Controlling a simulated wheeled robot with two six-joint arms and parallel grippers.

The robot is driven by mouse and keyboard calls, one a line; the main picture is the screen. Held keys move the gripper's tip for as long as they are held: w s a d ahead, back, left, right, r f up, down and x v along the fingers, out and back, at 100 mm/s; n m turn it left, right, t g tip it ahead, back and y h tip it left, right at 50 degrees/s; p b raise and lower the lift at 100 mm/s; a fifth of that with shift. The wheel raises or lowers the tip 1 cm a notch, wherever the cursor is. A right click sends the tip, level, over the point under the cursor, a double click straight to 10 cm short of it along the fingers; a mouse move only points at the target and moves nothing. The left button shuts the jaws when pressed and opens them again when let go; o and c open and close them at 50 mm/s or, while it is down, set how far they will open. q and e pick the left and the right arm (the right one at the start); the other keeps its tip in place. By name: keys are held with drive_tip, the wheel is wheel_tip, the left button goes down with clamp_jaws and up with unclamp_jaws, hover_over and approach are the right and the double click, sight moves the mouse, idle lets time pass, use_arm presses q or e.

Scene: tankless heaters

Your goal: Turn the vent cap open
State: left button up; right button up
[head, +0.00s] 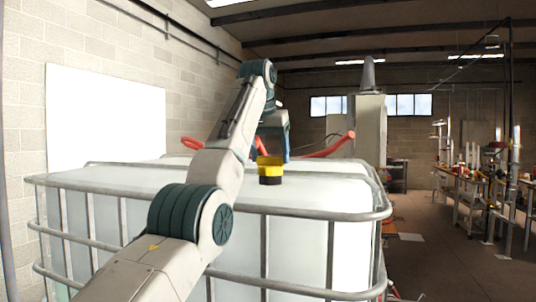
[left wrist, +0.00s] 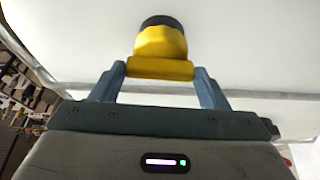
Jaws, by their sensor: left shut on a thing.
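The vent cap (head: 270,163) is yellow with a black base and stands upright on top of the white tank (head: 130,178). In the left wrist view the cap (left wrist: 160,42) shows its yellow body, a flat yellow bar at its near side, and the black part beyond. My left gripper (left wrist: 160,75) has its two blue-grey fingers on either side of the yellow bar and is shut on it. My right gripper is in neither view.
A grey metal tube cage (head: 300,211) surrounds the tank. Red handles or pipes (head: 328,149) show behind the cap. A white panel (head: 105,115) and block wall stand at the left. Benches (head: 470,180) line the right, with open floor before them.

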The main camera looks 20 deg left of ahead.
use_arm(q)
drive_tip(key=shift+r+n, duration=0.15)
drive_tip(key=shift+n, duration=0.15)
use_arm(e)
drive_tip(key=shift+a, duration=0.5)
use_arm(q)
drive_tip(key=o, duration=1)
drive_tip(key=shift+w, duration=0.1)
drive_tip(key=shift+w+f, duration=0.1)
drive_tip(key=shift+f, duration=0.1)
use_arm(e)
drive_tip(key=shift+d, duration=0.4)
